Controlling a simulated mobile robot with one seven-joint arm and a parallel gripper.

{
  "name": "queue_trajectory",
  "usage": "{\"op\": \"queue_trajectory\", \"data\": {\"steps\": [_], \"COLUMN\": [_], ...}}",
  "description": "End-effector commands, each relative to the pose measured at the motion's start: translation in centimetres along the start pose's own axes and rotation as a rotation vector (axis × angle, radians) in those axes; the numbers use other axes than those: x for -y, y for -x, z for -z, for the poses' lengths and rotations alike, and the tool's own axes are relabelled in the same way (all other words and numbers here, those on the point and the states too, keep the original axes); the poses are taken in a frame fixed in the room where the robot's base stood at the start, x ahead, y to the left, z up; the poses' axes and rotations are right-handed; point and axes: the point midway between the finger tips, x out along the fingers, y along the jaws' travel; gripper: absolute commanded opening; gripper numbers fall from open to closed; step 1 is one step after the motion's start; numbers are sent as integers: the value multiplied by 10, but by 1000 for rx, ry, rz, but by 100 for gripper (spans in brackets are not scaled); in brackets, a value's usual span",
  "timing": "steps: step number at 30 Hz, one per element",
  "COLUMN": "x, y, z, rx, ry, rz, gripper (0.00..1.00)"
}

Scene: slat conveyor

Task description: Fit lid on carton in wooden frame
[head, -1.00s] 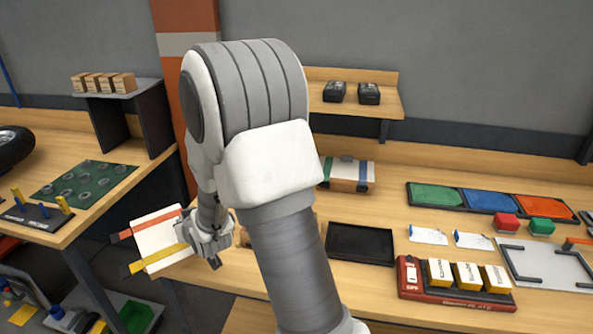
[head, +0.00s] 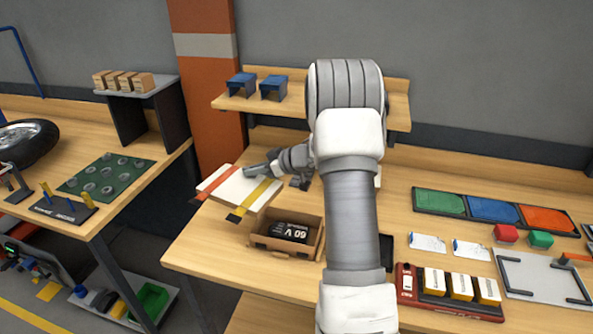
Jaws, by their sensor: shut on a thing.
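A flat white lid (head: 235,190) with one red and one yellow strap is in my gripper (head: 258,171), which grips it near its far right edge. The lid is slightly tilted, with strap ends sticking out at its near left side. An open brown carton (head: 312,248) sits on the bench to the lid's near right. A black block marked "60 V" (head: 290,231) lies inside it. The lid is apart from the carton, up and to its left. The carton's low surround looks wooden; details are too small to tell. The fingertips are partly hidden by the gripper body.
My arm crosses the middle and hides part of the bench. A wall shelf (head: 229,101) with two blue holders (head: 273,88) is behind. At right are coloured trays (head: 494,210), a red rack (head: 408,293) with boxes, and a grey plate (head: 540,272). A gap separates the left bench.

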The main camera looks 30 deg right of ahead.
Motion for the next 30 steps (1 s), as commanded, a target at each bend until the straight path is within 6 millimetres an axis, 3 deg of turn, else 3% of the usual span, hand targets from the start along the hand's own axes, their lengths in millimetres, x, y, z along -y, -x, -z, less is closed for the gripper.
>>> {"op": "queue_trajectory", "data": {"steps": [1, 3, 11, 17, 30], "x": [-16, -24, -36, -36, -36], "y": [25, 44, 86, 90, 72], "z": [-9, -27, -68, -78, -109], "rx": [3, 1, 0, 0, 0], "ry": [13, 39, 91, 100, 99], "rz": [34, 83, 169, 183, 180], "gripper": [0, 0, 0, 0, 0]}}
